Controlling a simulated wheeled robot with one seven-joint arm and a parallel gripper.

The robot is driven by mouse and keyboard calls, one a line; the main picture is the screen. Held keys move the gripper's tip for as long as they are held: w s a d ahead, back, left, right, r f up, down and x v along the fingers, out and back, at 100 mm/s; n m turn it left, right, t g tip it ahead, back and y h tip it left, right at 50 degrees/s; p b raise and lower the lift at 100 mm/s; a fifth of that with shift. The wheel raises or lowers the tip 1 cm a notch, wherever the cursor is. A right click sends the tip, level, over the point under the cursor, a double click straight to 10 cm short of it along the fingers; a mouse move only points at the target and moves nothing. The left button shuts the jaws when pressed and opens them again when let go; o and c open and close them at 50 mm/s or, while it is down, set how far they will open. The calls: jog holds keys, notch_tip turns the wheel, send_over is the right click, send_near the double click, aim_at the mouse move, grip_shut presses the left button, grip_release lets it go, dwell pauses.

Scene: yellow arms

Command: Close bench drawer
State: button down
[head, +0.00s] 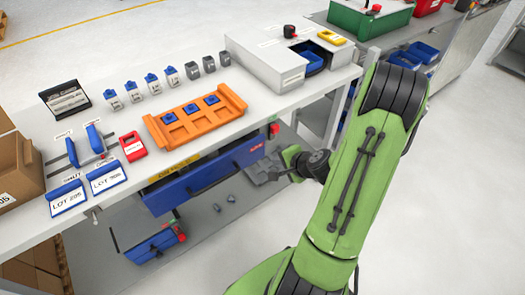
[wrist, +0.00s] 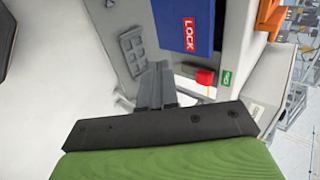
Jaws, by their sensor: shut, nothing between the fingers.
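The bench drawer (head: 190,186) has a blue front and hangs under the white bench top. How far it stands out is hard to tell from here. In the wrist view, a blue panel (wrist: 184,27) with a red LOCK label shows beyond the fingers; it appears to be the drawer front. My gripper (head: 266,170) is shut and empty, close to the right end of the drawer front. Its grey fingers also show in the wrist view (wrist: 156,82), below the blue panel. Whether they touch it cannot be told.
A red button (head: 274,130) sits on the bench edge just above my gripper and also shows in the wrist view (wrist: 205,77). An orange tray (head: 197,118) stands on the bench top. A blue bin (head: 153,244) and small grey parts (head: 231,198) lie below. The floor at right is clear.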

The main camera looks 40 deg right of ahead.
aim_at(258, 152)
jog(key=w+f, duration=0.1)
jog(key=w, duration=0.1)
jog(key=w+f, duration=0.2)
jog(key=w, duration=0.1)
jog(key=w+f+b, duration=0.1)
jog(key=w, duration=0.2)
jog(key=shift+w+f, duration=0.15)
jog(key=shift+f, duration=0.1)
jog(key=shift+w, duration=0.2)
